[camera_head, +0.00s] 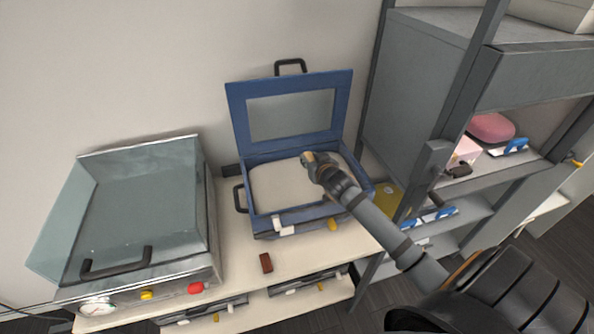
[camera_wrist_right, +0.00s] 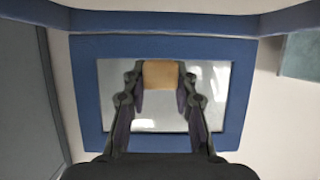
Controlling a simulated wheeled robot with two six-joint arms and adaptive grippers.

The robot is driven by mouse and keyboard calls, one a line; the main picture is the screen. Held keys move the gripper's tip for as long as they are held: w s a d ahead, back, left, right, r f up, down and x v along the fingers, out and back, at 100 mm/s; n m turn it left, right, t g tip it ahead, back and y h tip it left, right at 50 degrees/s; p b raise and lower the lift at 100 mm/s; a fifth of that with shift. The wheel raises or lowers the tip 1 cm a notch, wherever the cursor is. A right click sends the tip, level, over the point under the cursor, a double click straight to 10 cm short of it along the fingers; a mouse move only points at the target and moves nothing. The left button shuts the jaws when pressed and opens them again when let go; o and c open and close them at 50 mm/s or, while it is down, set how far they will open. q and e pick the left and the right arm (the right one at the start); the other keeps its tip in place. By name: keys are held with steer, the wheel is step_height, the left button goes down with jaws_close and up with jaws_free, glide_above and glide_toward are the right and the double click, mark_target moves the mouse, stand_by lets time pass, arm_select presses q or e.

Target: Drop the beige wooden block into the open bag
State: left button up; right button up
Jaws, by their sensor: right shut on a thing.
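A blue open case with a beige inside, the open bag (camera_head: 262,211), stands on the bench with its windowed lid raised against the wall. My right gripper (camera_head: 308,158) reaches over the bag from the right. In the right wrist view, the gripper (camera_wrist_right: 159,82) is shut on the beige wooden block (camera_wrist_right: 160,73), held between its fingertips. The bag's lid (camera_wrist_right: 88,110) fills the background there. In the head view the block is small and mostly merged with the fingertips. My left gripper does not show.
A glass-lidded machine (camera_head: 140,200) stands left of the bag. A small red-brown block (camera_head: 266,262) lies on the bench (camera_head: 240,283) in front of the bag. A grey shelf unit (camera_head: 425,80) rises close on the right, beside my right arm.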

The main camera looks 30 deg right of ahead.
steer(key=shift+r, duration=0.1)
steer(key=o, duration=1)
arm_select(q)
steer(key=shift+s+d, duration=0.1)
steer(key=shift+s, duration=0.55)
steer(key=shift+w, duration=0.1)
arm_select(e)
steer(key=shift+v, duration=6.05)
